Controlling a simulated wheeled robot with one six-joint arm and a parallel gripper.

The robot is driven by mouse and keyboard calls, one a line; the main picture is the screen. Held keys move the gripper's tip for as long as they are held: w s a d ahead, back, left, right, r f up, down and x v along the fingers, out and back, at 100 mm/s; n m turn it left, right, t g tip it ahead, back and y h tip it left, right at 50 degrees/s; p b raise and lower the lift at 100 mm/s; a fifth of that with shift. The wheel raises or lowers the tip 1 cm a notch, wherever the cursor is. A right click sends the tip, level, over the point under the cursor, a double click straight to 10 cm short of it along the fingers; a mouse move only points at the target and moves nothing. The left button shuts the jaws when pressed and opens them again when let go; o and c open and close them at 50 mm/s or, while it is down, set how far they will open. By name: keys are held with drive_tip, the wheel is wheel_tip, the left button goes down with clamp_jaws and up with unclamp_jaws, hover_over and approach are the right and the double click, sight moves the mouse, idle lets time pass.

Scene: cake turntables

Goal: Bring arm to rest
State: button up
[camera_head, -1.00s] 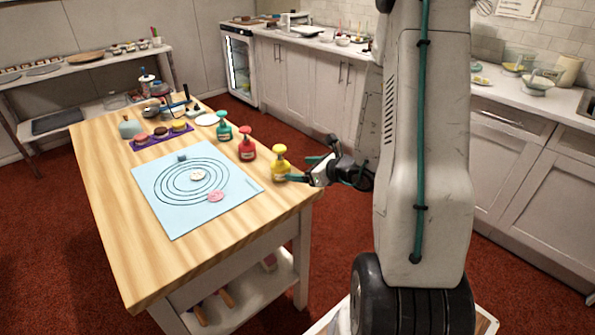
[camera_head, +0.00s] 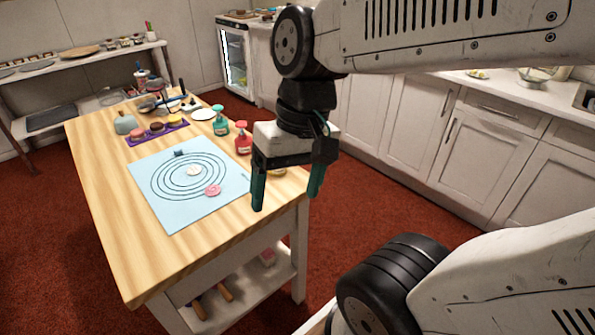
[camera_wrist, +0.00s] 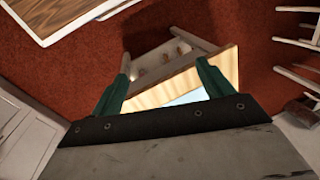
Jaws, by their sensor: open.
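My gripper (camera_head: 288,200) hangs with its two green fingers pointing down and spread apart, in front of the right edge of the wooden table (camera_head: 110,230) in the head view. Nothing is between the fingers. My arm reaches across the upper right of the head view. In the wrist view my gripper (camera_wrist: 160,80) is open and empty, with the table (camera_wrist: 160,93) seen between and beyond the fingers.
A blue mat (camera_head: 170,210) with printed rings holds a white and a pink disc. A red bottle (camera_head: 243,140) and a green bottle (camera_head: 220,122) stand behind it. A purple tray (camera_head: 160,134) holds several round items. White cabinets (camera_head: 420,135) line the right; red floor lies between.

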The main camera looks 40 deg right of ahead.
drive_tip(key=shift+s+d+r+n+t+h, duration=0.25)
drive_tip(key=shift+s+d+r+n+h, duration=0.15)
drive_tip(key=shift+s+d+n+h, duration=0.2)
drive_tip(key=shift+s+d+r+n+t+h, duration=0.25)
drive_tip(key=shift+s+d+r+n+h, duration=0.2)
drive_tip(key=shift+d, duration=0.2)
drive_tip(key=shift+w, duration=0.1)
